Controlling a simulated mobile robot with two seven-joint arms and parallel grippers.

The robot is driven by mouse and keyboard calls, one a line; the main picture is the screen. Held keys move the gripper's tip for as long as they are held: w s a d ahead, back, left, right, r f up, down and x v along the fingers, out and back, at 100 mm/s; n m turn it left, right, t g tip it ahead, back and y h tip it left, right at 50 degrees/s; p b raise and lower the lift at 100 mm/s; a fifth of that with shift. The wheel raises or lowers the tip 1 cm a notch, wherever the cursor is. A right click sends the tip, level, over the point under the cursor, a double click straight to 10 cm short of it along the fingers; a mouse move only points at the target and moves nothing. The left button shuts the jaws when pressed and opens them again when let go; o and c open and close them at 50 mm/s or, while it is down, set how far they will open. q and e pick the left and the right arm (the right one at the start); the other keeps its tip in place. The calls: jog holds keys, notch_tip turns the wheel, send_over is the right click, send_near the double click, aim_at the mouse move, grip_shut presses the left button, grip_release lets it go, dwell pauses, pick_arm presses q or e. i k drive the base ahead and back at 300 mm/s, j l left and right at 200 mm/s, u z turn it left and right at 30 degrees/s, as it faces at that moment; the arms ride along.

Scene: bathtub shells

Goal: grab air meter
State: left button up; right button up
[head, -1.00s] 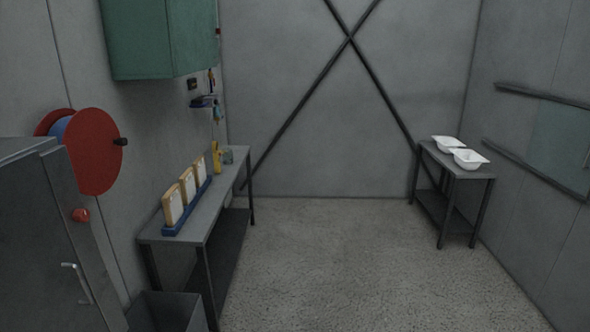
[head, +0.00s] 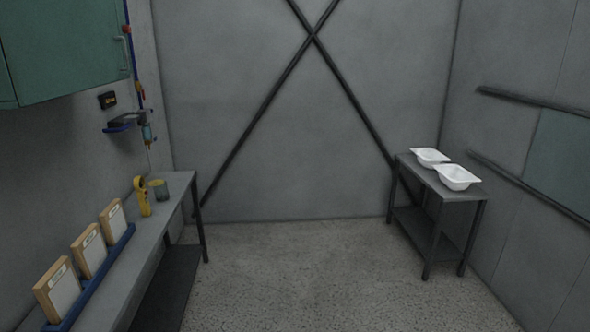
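A yellow handheld device (head: 142,196), which looks like the air meter, stands upright on the grey bench (head: 178,187) along the left wall. It has a rounded head with a ring-like opening; finer detail is too small to tell. A small grey-green cup (head: 159,189) stands just behind it to the right. Neither of my grippers shows in the head view.
Wooden-framed boards (head: 90,250) stand in a blue rack (head: 122,246) on the bench's near part. A green cabinet (head: 62,50) and a tool holder (head: 125,121) are on the left wall. White tub shells (head: 457,177) sit on a right-hand table (head: 408,163). The floor (head: 300,265) between is clear.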

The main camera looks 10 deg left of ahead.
aim_at(139, 182)
jog(key=i+u, duration=0.2)
jog(key=i, duration=0.6)
jog(key=i+l+u, duration=0.2)
jog(key=i, duration=0.6)
jog(key=i+u, duration=0.35)
jog(key=i+l+u, duration=0.1)
jog(key=i+u, duration=0.3)
jog(key=i+l+u, duration=0.35)
jog(key=i+j, duration=0.1)
